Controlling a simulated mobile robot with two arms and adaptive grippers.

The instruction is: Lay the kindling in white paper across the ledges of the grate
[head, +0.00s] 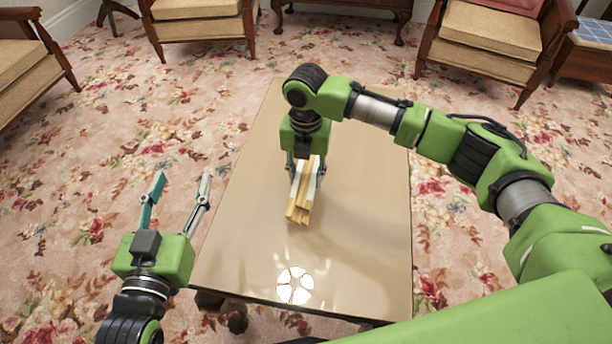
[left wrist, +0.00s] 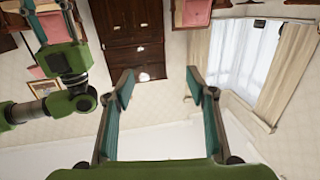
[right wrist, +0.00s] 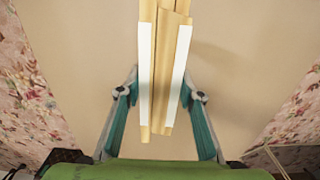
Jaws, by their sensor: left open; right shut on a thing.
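The kindling (head: 299,207) is a bundle of pale yellow sticks with a white paper band (head: 320,172) around it. My right gripper (head: 305,168) is shut on this bundle over the table. In the right wrist view the kindling (right wrist: 165,75) runs between the two fingers, with white paper (right wrist: 146,55) along its sides. I cannot tell whether it touches the tabletop. My left gripper (head: 182,180) is open and empty, beside the table's left edge. In the left wrist view nothing is between its fingers (left wrist: 160,85). The grate and its ledges are in no view.
The glossy tan table (head: 350,255) is otherwise bare, with a bright reflection near its front edge. Armchairs (head: 485,40) and other furniture stand at the back. Flowered carpet (head: 60,190) lies open on the left. The left wrist view shows a dark wooden cabinet (left wrist: 130,25) and a curtained window (left wrist: 245,55).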

